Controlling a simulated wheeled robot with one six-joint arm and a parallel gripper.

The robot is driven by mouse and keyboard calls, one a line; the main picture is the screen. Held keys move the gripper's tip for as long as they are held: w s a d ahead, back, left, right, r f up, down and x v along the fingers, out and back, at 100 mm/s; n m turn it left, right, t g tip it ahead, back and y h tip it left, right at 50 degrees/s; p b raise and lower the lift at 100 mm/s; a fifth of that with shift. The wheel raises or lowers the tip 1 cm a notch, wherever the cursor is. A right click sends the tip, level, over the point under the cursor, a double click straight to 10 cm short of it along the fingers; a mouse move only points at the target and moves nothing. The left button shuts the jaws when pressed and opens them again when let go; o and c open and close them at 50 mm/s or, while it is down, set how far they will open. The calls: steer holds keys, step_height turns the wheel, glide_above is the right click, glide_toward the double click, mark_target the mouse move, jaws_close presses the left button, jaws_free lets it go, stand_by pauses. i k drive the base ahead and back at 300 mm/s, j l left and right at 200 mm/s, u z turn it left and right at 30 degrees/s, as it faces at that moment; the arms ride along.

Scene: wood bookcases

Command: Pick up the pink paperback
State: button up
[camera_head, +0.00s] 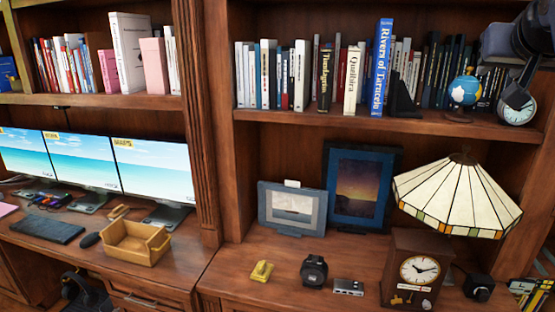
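A smaller bright pink book (109,71) stands upright on the left upper shelf, among other books. A larger, paler pink book (153,66) stands to its right, past a tall white book (130,52). A flat pink thing (6,209) lies on the desk at the left edge, cut off by the frame. I cannot tell which of these is the paperback. My gripper (516,96) seems to be the dark part at the upper right, in front of the right shelf, far from the pink books. Whether its fingers are open is unclear.
Three monitors (153,168) and a yellow tray (137,241) stand on the desk below the left shelf. A wooden upright (197,120) divides the bookcases. The right shelf holds many books and a globe (466,90). A lamp (457,196) and clock (413,270) stand below it.

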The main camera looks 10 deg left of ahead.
mark_target(109, 66)
steer(key=j, duration=0.5)
steer(key=i+j, duration=0.15)
steer(key=j, duration=0.35)
steer(key=j+u, duration=0.1)
steer(key=j, duration=0.4)
steer(key=i+j, duration=0.15)
steer(key=j, duration=0.8)
steer(key=i+j, duration=0.15)
steer(key=j, duration=0.25)
steer(key=i+j, duration=0.15)
steer(key=j, duration=0.25)
steer(key=i+j+u, duration=0.1)
steer(key=j, duration=0.3)
steer(key=i+j, duration=0.2)
steer(key=j, duration=0.2)
steer(key=i+j, duration=0.15)
steer(key=j, duration=0.25)
steer(key=i+j, duration=0.15)
steer(key=j, duration=0.2)
steer(key=i+j, duration=0.15)
steer(key=j, duration=0.15)
steer(key=i+j+u, duration=0.1)
steer(key=i+j, duration=0.1)
steer(key=j, duration=0.05)
